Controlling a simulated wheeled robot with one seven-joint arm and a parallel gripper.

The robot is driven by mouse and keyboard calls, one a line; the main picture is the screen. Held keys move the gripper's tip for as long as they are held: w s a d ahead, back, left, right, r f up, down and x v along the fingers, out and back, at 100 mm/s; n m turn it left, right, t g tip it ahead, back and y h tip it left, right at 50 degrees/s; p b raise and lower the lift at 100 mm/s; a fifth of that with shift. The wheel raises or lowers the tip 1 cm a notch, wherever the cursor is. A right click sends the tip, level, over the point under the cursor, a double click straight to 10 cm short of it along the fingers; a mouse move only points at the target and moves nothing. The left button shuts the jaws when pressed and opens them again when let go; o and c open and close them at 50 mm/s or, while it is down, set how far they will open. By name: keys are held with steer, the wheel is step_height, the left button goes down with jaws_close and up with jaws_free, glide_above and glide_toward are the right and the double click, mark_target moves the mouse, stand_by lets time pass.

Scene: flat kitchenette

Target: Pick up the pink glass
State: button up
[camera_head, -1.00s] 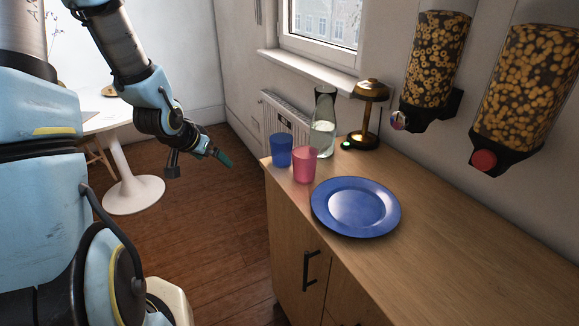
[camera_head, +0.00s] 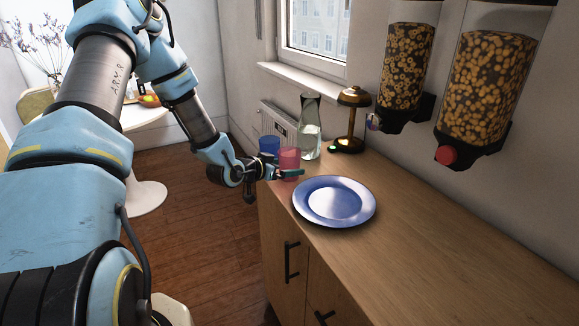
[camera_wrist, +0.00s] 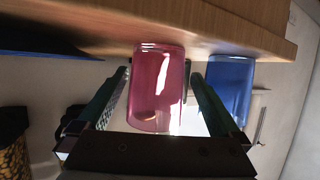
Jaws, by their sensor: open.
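The pink glass (camera_head: 289,157) stands upright on the wooden counter near its left edge. My gripper (camera_head: 290,174) is at the near side of it, low beside its wall, and partly covers its lower part. In the wrist view, which shows the counter at the top, the pink glass (camera_wrist: 157,90) appears between the two green fingers of my open gripper (camera_wrist: 160,82). A narrow gap shows on the right of the glass; the left finger appears very close to it. I cannot tell how deep the glass sits between the fingers.
A blue glass (camera_head: 269,146) stands just left of the pink one, also in the wrist view (camera_wrist: 230,85). A carafe (camera_head: 311,128) and a brass lamp (camera_head: 351,120) stand behind. A blue plate (camera_head: 334,202) lies to the right. The front right counter (camera_head: 430,240) is clear.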

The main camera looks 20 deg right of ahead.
mark_target(295, 165)
steer(key=p+x, duration=0.1)
steer(key=x, duration=0.2)
steer(key=shift+d+r+p, duration=0.1)
steer(key=shift+d+p, duration=0.25)
steer(key=shift+w+d+f, duration=0.15)
steer(key=shift+d+f, duration=0.1)
steer(key=shift+d, duration=0.05)
steer(key=c, duration=1.5)
